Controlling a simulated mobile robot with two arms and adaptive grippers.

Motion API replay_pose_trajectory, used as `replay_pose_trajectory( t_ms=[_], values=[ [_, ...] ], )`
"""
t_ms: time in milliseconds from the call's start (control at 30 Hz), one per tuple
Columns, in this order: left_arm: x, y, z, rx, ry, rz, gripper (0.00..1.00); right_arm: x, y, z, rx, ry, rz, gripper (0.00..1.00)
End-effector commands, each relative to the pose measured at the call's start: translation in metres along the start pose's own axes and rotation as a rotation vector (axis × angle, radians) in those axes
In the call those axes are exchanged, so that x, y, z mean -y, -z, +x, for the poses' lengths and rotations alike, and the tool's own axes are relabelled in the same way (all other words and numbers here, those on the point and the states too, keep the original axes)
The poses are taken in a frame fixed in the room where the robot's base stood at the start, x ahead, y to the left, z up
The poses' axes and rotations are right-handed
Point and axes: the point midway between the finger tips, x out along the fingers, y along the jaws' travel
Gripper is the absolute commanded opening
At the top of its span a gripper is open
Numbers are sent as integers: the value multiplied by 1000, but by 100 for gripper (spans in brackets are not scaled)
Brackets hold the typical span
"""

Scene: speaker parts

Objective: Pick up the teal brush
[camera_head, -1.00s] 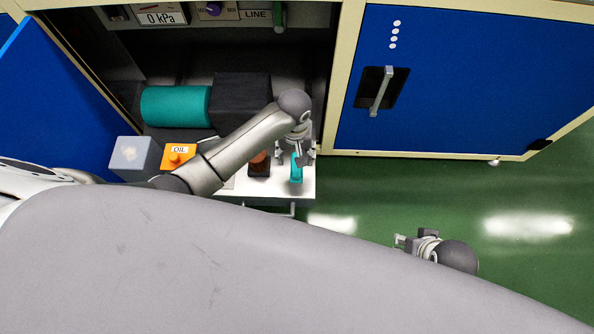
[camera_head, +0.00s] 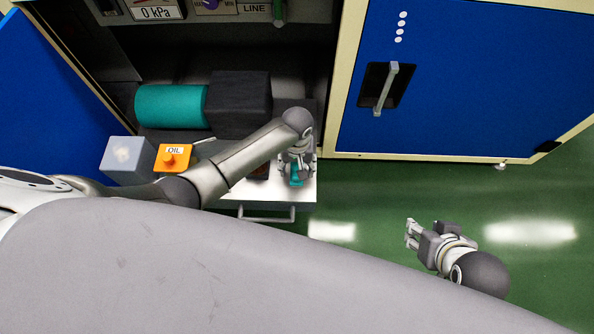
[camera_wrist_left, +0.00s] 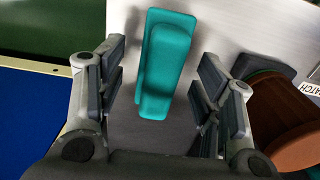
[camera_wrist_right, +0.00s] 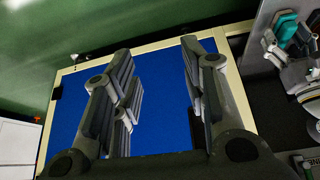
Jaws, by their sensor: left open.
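The teal brush (camera_head: 296,174) lies on the light metal tray near its right end, partly hidden by my left gripper in the head view. In the left wrist view the teal brush (camera_wrist_left: 165,62) is between the open fingers of my left gripper (camera_wrist_left: 163,90), with gaps on both sides. My left gripper (camera_head: 297,168) is above the brush in the head view. My right gripper (camera_head: 410,234) is open and empty over the green floor, right of the tray. In the right wrist view the brush (camera_wrist_right: 287,27) shows at the upper right.
The tray (camera_head: 275,197) has a handle in front. A teal cylinder (camera_head: 172,106) and dark block (camera_head: 240,103) lie behind. A blue door (camera_head: 460,80) is at right.

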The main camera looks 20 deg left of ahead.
Motion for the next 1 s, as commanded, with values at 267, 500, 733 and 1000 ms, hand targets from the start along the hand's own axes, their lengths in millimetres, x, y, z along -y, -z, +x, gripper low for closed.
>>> replay_pose_trajectory(
  t_ms=[267,500,733,1000],
  values=[
    [0,0,16,-1,0,0,61,6,41,5,-189,11,-5,40],
    [0,0,17,-1,0,0,61,6,48,4,-216,12,-6,40],
    [0,0,17,-1,0,0,43,6,47,4,-215,12,-6,40],
    [0,0,17,-1,0,0,11,6,47,4,-214,12,-6,40]
  ],
)
